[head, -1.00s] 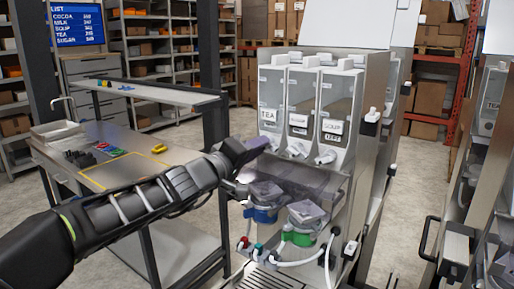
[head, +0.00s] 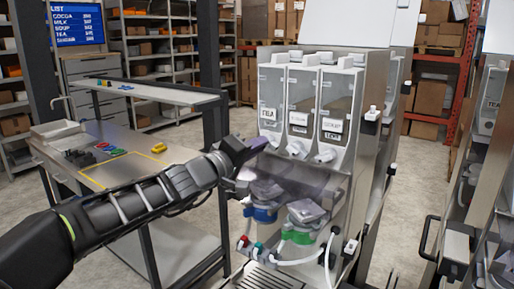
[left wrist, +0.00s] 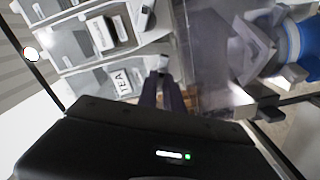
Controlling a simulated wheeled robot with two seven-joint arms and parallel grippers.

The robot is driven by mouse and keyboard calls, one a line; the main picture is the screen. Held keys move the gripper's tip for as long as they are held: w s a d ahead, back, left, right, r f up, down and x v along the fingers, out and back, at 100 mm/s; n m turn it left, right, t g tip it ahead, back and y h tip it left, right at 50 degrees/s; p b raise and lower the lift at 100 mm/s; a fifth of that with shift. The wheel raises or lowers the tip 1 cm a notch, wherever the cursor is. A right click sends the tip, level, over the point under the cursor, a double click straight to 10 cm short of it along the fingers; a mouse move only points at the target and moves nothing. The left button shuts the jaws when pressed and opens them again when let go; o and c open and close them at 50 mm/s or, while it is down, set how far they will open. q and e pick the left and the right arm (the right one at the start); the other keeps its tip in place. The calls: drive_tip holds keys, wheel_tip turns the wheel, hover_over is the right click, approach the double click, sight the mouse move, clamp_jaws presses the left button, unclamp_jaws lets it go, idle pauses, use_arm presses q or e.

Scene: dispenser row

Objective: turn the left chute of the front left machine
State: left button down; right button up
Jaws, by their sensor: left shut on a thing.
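The front left machine (head: 366,110) has three clear canisters in a row, and the left one (head: 270,90) is labelled TEA. My left gripper (head: 256,146) is at the foot of the TEA canister. In the left wrist view the dark fingers (left wrist: 163,88) are shut on a small pale piece, the left chute (left wrist: 158,64), just below the TEA label. In the head view the gripper hides this chute. The middle chute (head: 297,149) and the right chute (head: 325,156) are white and free. My right gripper is not in view.
Below the chutes, a see-through cover (head: 310,180) spans a blue-ringed mixer (head: 262,214) and a green-ringed mixer (head: 300,236), with hoses beneath. A cart (head: 135,160) stands to the left. Another machine (head: 490,150) stands at the right edge.

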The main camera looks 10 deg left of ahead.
use_arm(q)
drive_tip(key=shift+f, duration=0.1)
drive_tip(key=n+b, duration=0.2)
drive_tip(key=n, duration=2.1)
idle(0.3)
drive_tip(key=c, duration=1.5)
unclamp_jaws()
drive_tip(key=shift+b+v, duration=0.5)
drive_tip(key=shift+v, duration=3.45)
